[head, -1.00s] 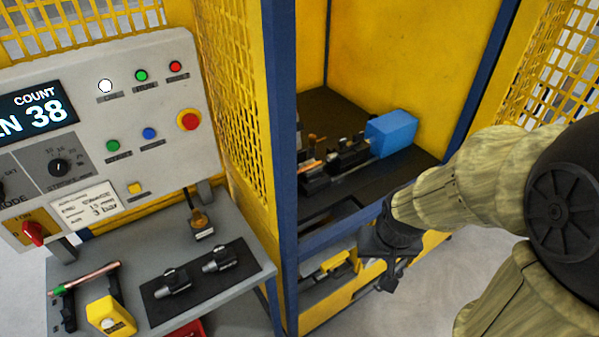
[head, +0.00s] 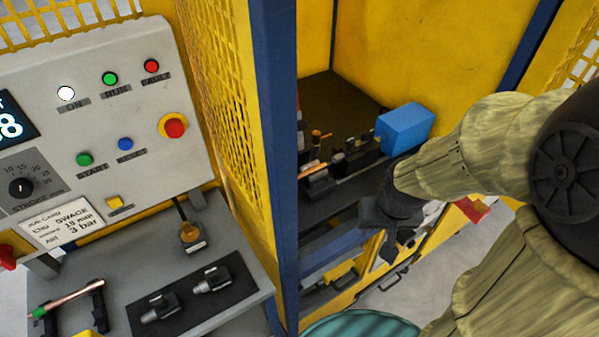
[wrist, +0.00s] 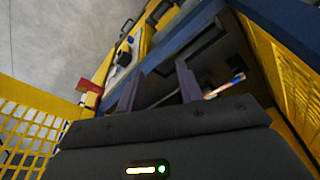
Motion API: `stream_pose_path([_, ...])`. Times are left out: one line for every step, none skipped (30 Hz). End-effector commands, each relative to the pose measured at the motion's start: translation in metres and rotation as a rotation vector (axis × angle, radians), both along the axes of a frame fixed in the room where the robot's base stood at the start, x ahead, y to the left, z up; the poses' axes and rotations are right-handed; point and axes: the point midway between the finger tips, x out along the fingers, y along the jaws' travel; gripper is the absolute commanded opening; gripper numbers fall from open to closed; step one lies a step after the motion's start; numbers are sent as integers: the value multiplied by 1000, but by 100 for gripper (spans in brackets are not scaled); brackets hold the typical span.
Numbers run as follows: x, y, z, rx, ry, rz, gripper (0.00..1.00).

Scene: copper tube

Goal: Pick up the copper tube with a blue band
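One copper tube (head: 313,168) sits inside the yellow machine cell, on black fixtures; no band can be made out on it in the head view. In the wrist view, a small copper tube (wrist: 222,90) with a bluish part near its far end shows just right of my fingers. Another copper tube (head: 68,299) with a green end rests on a black stand on the grey bench at left. My gripper (head: 392,240) is outside the cell opening, apart from the tubes. In the wrist view its fingers (wrist: 159,88) are spread, with nothing between them.
A blue post (head: 272,150) and yellow mesh stand between the bench and the cell. A blue box (head: 405,127) is in the cell, behind my arm. A ribbed teal round thing (head: 360,324) is at the bottom. Grey floor shows at right.

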Motion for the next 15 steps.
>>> stream_pose_path([0, 0, 0, 0, 0, 0, 36])
stream_pose_path([0, 0, 0, 0, 0, 0, 36])
stream_pose_path([0, 0, 0, 0, 0, 0, 36])
stream_pose_path([0, 0, 0, 0, 0, 0, 42])
stream_pose_path([0, 0, 0, 0, -1, -1, 45])
stream_pose_path([1, 0, -2, 0, -3, -6, 45])
stream_pose_path([2, 0, -4, 1, -6, -11, 45])
stream_pose_path([4, 0, -6, 2, -11, -19, 45])
stream_pose_path([8, 0, -11, 5, -21, -35, 45])
stream_pose_path([11, -1, -15, 8, -30, -55, 45])
stream_pose_path([16, -1, -20, 13, -42, -73, 45])
stream_pose_path([23, 0, -28, 24, -63, -104, 45])
stream_pose_path([29, 1, -35, 36, -80, -129, 45])
stream_pose_path([35, 3, -42, 54, -99, -159, 45])
stream_pose_path([45, 6, -52, 82, -127, -198, 45])
